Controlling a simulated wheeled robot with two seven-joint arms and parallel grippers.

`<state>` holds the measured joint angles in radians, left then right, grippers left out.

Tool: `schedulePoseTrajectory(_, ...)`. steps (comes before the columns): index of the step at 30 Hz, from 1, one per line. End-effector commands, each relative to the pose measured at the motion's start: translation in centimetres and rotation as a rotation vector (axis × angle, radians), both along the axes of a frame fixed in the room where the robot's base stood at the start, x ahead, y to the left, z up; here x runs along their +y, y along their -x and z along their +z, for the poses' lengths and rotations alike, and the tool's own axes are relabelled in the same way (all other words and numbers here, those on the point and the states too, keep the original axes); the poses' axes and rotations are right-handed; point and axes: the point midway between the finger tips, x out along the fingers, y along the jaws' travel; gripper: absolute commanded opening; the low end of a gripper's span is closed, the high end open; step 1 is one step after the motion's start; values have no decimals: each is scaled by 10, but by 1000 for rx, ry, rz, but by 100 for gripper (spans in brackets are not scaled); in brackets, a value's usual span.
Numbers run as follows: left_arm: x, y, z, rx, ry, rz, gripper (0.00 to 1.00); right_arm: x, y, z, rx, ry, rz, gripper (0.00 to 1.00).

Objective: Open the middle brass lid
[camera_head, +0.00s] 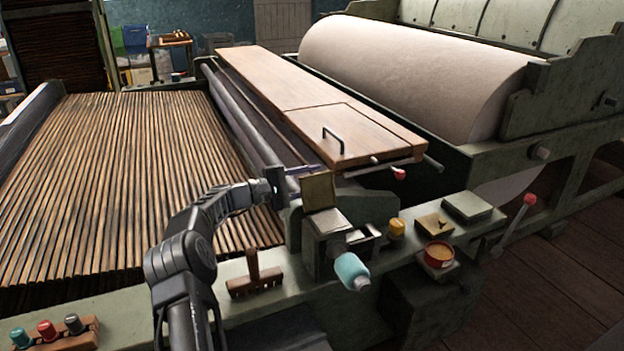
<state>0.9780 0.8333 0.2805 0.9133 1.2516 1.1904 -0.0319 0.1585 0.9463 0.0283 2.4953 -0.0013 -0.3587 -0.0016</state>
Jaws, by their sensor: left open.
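A brass lid (319,190) stands raised, nearly upright, at the back of a grey metal box (327,222) on the machine's front ledge. My left gripper (302,182) reaches in from the left and is open, its fingertips at the left edge of this lid. I cannot tell whether they touch it. A second small box with a brass top (434,224) sits further right on the ledge, its top lying flat. My right gripper is not in view.
A wooden stamp-like block (254,276) stands left. The slatted apron (120,180) and a handled wooden board (350,130) lie behind.

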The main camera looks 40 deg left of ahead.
Motion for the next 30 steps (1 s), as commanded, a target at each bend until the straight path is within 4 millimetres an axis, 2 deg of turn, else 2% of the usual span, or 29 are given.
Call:
schedulePoseTrajectory(6, 0, 0, 0, 0, 0, 0, 43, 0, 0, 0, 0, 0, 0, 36)
schedulePoseTrajectory(22, 0, 0, 0, 0, 0, -1, 0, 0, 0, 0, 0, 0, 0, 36)
schedulePoseTrajectory(30, 0, 0, -1, 1, 1, -1, 0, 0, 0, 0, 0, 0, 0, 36)
